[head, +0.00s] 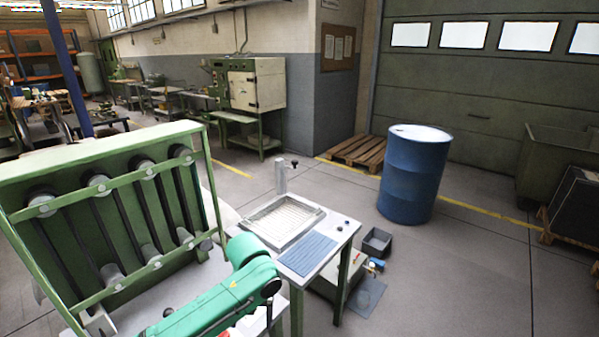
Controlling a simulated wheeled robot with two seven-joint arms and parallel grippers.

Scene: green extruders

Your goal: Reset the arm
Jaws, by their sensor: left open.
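My left arm (222,298), teal green with dark joint caps, comes in at the bottom left and bends near the middle, in front of a green extruder frame. Its gripper shows poorly at the lower edge, partly hidden by the arm; it is open, and I see nothing held. My right arm and gripper are not in view. The green extruder frame (105,160) stands tilted on the left, with several dark rods and pale rounded ends between its green bars.
A small table (342,232) with a tray (262,241) and a blue ribbed pad (307,254) stands close beside my arm. A grey bin (376,243) is on the floor beyond it. A blue barrel (412,175) and pallet (355,151) stand further back. The floor at right centre is clear.

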